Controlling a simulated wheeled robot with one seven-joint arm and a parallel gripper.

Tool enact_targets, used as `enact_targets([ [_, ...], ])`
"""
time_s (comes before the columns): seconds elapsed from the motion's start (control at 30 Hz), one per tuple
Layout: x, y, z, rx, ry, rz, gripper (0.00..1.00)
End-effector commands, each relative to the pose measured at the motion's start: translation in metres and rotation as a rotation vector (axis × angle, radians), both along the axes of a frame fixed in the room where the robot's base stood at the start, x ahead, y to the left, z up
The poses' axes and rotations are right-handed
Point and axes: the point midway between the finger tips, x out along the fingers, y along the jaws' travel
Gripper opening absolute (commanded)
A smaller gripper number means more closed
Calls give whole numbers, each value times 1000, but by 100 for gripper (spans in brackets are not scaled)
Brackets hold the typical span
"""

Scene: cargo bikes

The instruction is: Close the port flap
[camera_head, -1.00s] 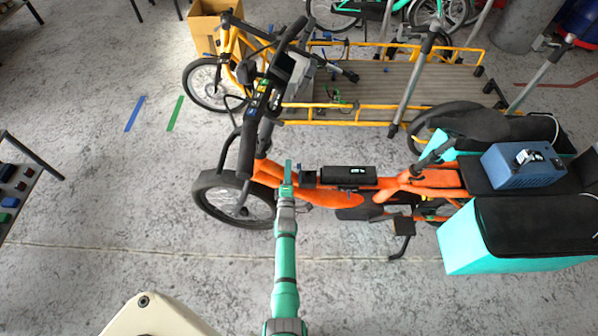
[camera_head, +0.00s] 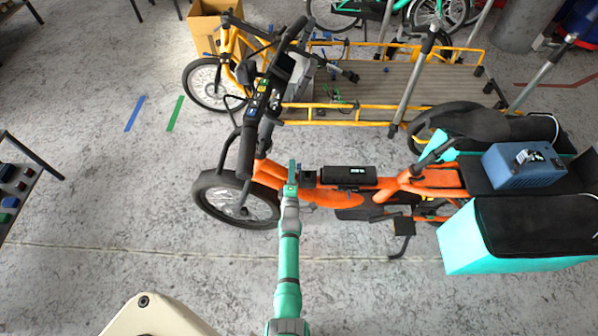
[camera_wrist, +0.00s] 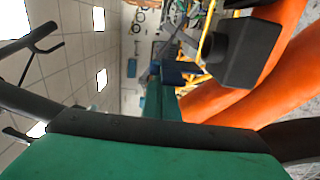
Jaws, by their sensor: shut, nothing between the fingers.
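The orange cargo bike (camera_head: 330,198) stands side-on in front of me in the head view. A black battery box (camera_head: 348,177) lies along its frame. A small dark piece (camera_head: 308,178) sits at the box's left end; I cannot tell for sure whether it is the port flap. In the wrist view a black block (camera_wrist: 250,55) with a grey face stands beside the orange tubes (camera_wrist: 285,75). My gripper (camera_head: 292,172) is shut and empty, just left of the small dark piece. Its green finger (camera_wrist: 160,100) points towards the block in the wrist view; contact is not clear.
The orange bike's handlebar (camera_head: 250,135) rises left of my gripper. A yellow cargo bike (camera_head: 340,122) stands behind. A blue case (camera_head: 523,168) and turquoise bag (camera_head: 470,243) are at the right.

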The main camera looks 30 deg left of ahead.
Motion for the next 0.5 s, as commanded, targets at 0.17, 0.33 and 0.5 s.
enact_targets([
  [0.17, 4, -7, 0, -1, 0, -1, 0],
  [0.33, 8, -13, 1, -2, -1, -1, 0],
  [0.5, 12, -19, 1, -1, -1, -1, 0],
])
